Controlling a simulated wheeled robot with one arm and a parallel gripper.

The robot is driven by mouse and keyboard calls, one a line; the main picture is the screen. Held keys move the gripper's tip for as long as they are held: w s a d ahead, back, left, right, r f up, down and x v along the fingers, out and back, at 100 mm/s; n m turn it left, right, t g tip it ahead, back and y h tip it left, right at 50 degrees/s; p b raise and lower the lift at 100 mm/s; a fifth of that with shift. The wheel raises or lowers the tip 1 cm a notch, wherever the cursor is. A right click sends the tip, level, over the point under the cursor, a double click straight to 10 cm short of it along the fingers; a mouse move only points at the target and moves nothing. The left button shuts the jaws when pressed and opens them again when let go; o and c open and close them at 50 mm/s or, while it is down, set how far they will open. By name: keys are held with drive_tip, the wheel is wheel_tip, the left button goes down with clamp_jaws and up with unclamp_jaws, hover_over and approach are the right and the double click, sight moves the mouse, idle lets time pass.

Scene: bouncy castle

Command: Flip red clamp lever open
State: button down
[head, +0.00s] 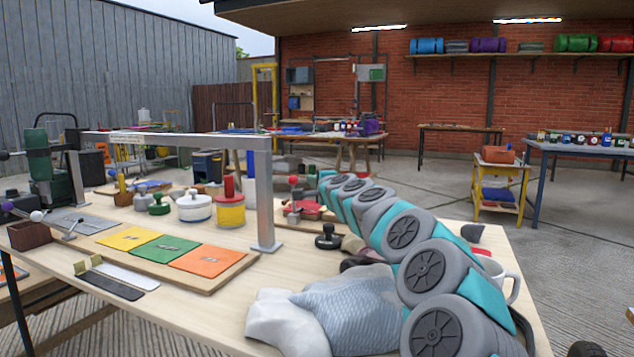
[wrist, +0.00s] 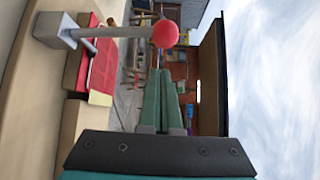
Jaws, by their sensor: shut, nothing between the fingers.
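The red clamp lever shows in the head view as a red ball knob (head: 293,181) on a thin upright stem, over a red pad on the far side of the workbench. In the wrist view, which is turned sideways, its grey metal bracket (wrist: 55,31) is at the upper left. The grey rod runs from there to the red ball (wrist: 165,34), so the lever stands roughly upright. My gripper (wrist: 160,74) has its green fingers together and empty, apart from the ball in the picture.
A silver metal frame (head: 266,190) stands on the workbench left of the lever. A black knob (head: 328,237) and a white mug (head: 507,280) are near my arm. Colored squares (head: 165,247) lie at front left. A crumpled grey-blue cloth (head: 340,305) lies in front.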

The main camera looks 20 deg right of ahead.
drive_tip(key=a, duration=0.2)
drive_tip(key=shift+s+a, duration=0.3)
drive_tip(key=shift+s, duration=0.1)
drive_tip(key=shift+s+a, duration=0.45)
drive_tip(key=shift+s, duration=0.05)
idle(0.7)
drive_tip(key=shift+s+a+f+b, duration=0.15)
drive_tip(key=shift+s+a+f, duration=0.2)
drive_tip(key=shift+s+a, duration=0.25)
drive_tip(key=shift+s+a+f+b, duration=0.15)
drive_tip(key=shift+s+a+f, duration=0.25)
drive_tip(key=shift+s+a, duration=0.25)
drive_tip(key=shift+s+a+f+b, duration=0.15)
drive_tip(key=shift+s+a+f, duration=0.2)
drive_tip(key=shift+s+a, duration=0.25)
